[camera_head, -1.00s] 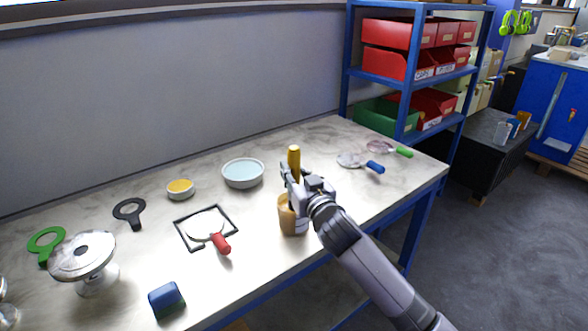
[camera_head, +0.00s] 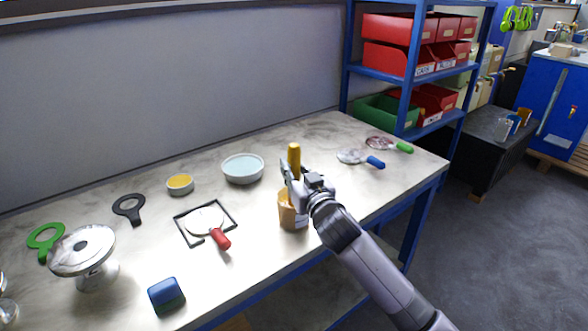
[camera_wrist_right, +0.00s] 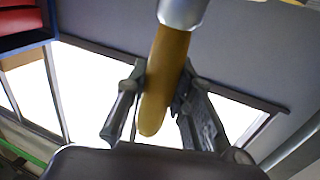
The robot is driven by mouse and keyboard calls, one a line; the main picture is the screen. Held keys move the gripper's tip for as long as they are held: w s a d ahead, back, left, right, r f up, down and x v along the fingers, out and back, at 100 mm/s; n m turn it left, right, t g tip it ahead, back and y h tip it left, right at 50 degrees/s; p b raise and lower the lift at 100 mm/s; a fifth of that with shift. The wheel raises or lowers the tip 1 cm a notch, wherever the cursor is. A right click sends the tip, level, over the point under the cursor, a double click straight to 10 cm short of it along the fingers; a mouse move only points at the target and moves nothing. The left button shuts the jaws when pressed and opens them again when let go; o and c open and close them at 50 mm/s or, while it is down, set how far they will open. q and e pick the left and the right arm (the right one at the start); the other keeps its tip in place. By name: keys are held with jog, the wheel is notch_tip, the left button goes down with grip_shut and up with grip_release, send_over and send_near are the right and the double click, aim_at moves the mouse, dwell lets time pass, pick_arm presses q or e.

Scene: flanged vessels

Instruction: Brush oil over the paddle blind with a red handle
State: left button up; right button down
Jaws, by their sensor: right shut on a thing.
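The paddle blind with a red handle (camera_head: 220,238) lies on the table. Its pale disc (camera_head: 203,220) sits inside a black square frame (camera_head: 180,234), and the handle points toward the front edge. My right gripper (camera_head: 292,178) is shut on a brush with a yellow-brown handle (camera_head: 294,158), held upright over a tan cup (camera_head: 288,212). In the right wrist view the handle (camera_wrist_right: 163,80) lies between the two fingers, with a metal ferrule at the top. The bristles are hidden. A small bowl of yellow liquid (camera_head: 180,184) stands at the back. My left gripper is not in view.
A bowl of pale blue liquid (camera_head: 243,169), a black ring paddle (camera_head: 128,208), a green ring paddle (camera_head: 45,241), a flanged vessel (camera_head: 84,251) and a blue block (camera_head: 166,295) stand around the frame. Blue-handled (camera_head: 375,162) and green-handled (camera_head: 404,147) paddles lie at right.

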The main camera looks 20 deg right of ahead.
aim_at(297, 148)
notch_tip(297, 148, up, 6)
jog(key=p, duration=0.6)
jog(key=shift+r, duration=0.25)
dwell(0.6)
notch_tip(297, 148, up, 4)
jog(key=p, duration=0.4)
jog(key=shift+r, duration=0.1)
dwell(0.3)
